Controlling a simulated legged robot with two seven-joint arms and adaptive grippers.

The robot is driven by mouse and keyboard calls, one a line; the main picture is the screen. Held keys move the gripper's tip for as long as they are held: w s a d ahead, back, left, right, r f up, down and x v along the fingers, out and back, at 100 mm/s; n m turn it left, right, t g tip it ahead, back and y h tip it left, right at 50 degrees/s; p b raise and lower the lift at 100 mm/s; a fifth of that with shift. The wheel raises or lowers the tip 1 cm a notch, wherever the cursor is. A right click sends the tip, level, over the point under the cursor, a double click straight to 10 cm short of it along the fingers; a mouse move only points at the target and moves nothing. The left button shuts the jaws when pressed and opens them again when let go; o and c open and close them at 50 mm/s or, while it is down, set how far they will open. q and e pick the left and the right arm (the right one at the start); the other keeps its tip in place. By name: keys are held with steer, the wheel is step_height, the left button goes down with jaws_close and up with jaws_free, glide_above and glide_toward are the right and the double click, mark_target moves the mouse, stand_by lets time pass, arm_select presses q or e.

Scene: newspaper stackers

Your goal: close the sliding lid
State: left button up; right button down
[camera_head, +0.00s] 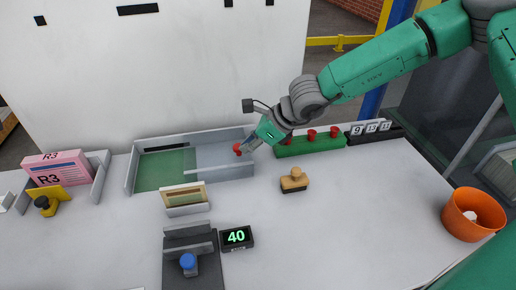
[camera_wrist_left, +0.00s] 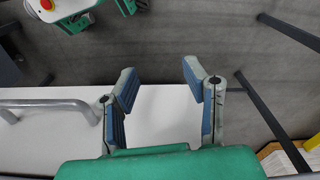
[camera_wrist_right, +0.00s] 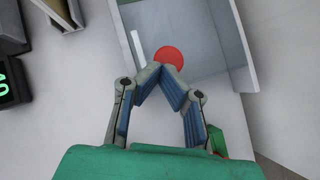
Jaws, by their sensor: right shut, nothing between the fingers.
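A long grey tray (camera_head: 128,178) stands at the back of the table. Its left part is open and shows a green floor (camera_head: 165,171). A pale grey sliding lid (camera_head: 213,156) covers its right part and carries a red knob (camera_head: 237,148). The lid (camera_wrist_right: 205,45) and knob (camera_wrist_right: 169,55) also show in the right wrist view. My right gripper (camera_head: 249,146) is shut and empty, its tips right at the knob; I cannot tell whether they touch it. In the left wrist view my left gripper (camera_wrist_left: 157,76) is open and empty, away from the tray.
A wooden stamp (camera_head: 294,181), a small cream frame (camera_head: 185,198) and a display reading 40 (camera_head: 236,237) stand in front of the tray. A green block with red knobs (camera_head: 310,144) is to its right. An orange bucket (camera_head: 473,214) stands far right. The right middle table is clear.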

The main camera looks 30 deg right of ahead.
mark_target(191, 167)
steer(key=a+b, duration=0.1)
steer(key=a, duration=0.1)
steer(key=w+a+b, duration=0.1)
steer(key=a, duration=0.1)
steer(key=w+a+f, duration=0.1)
steer(key=a, duration=0.1)
steer(key=shift+a+b, duration=0.3)
steer(key=shift+b, duration=0.1)
steer(key=a, duration=0.2)
steer(key=w+a, duration=0.1)
steer(key=a, duration=0.4)
steer(key=shift+w+a+r, duration=0.2)
steer(key=shift+w+a, duration=0.2)
steer(key=shift+d, duration=0.8)
arm_select(q)
steer(key=f, duration=0.1)
steer(key=d+f, duration=0.1)
steer(key=f, duration=0.1)
steer(key=shift+d+f, duration=0.2)
steer(key=shift+d, duration=0.05)
arm_select(e)
steer(key=shift+a, duration=0.1)
